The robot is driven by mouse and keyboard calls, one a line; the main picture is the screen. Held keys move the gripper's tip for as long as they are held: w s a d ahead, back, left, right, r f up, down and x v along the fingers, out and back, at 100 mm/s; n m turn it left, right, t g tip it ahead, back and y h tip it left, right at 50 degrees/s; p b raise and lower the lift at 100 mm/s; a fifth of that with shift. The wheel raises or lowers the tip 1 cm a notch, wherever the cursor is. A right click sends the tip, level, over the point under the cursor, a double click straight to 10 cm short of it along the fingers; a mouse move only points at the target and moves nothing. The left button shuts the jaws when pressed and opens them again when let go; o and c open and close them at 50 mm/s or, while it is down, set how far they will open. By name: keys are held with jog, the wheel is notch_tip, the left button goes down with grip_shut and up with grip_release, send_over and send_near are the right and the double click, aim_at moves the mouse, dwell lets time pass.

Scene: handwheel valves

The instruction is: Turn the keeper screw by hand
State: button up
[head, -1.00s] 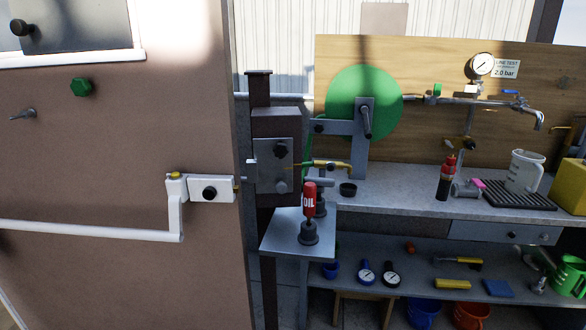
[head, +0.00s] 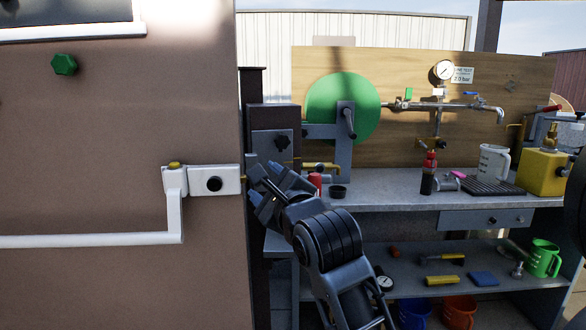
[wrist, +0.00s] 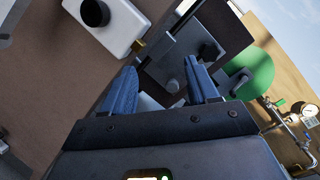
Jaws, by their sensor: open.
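The grey keeper plate (head: 262,142) is on the dark post beside the door's edge. A dark star-shaped knob (head: 283,143) sits on its upper part; in the wrist view this knob (wrist: 209,52) shows beyond the right fingertip. A smaller grey round screw head (wrist: 172,86) sits lower on the plate, between my fingers as seen there. I cannot tell for sure which is the keeper screw. My gripper (head: 262,180) is open and empty in front of the plate's lower part, hiding it in the head view. The wrist view shows both blue fingers (wrist: 161,70) spread, apart from the knobs.
The brown door (head: 110,120) with its white push bar (head: 90,240) and latch box (head: 226,180) is close left of my gripper. A red oil can (head: 315,181) stands just right of it, partly hidden. The workbench (head: 380,199) with pipes and tools lies to the right.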

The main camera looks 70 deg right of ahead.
aim_at(283, 142)
jog(key=d+r+m+g, duration=0.1)
jog(key=d+m, duration=0.3)
jog(key=w+d+r+m+g+h, duration=0.1)
jog(key=d+r+m, duration=0.1)
jog(key=d+m, duration=0.2)
jog(key=w+d+r+m+g+h, duration=0.1)
jog(key=d+r+m, duration=0.1)
jog(key=d+m, duration=0.2)
jog(key=shift+d+m, duration=0.4)
jog(key=shift+d, duration=0.25)
jog(key=shift+w+b, duration=0.1)
jog(key=shift+b, duration=0.2)
jog(key=shift+w+d, duration=0.1)
jog(key=shift+c, duration=0.4)
jog(key=c, duration=0.7)
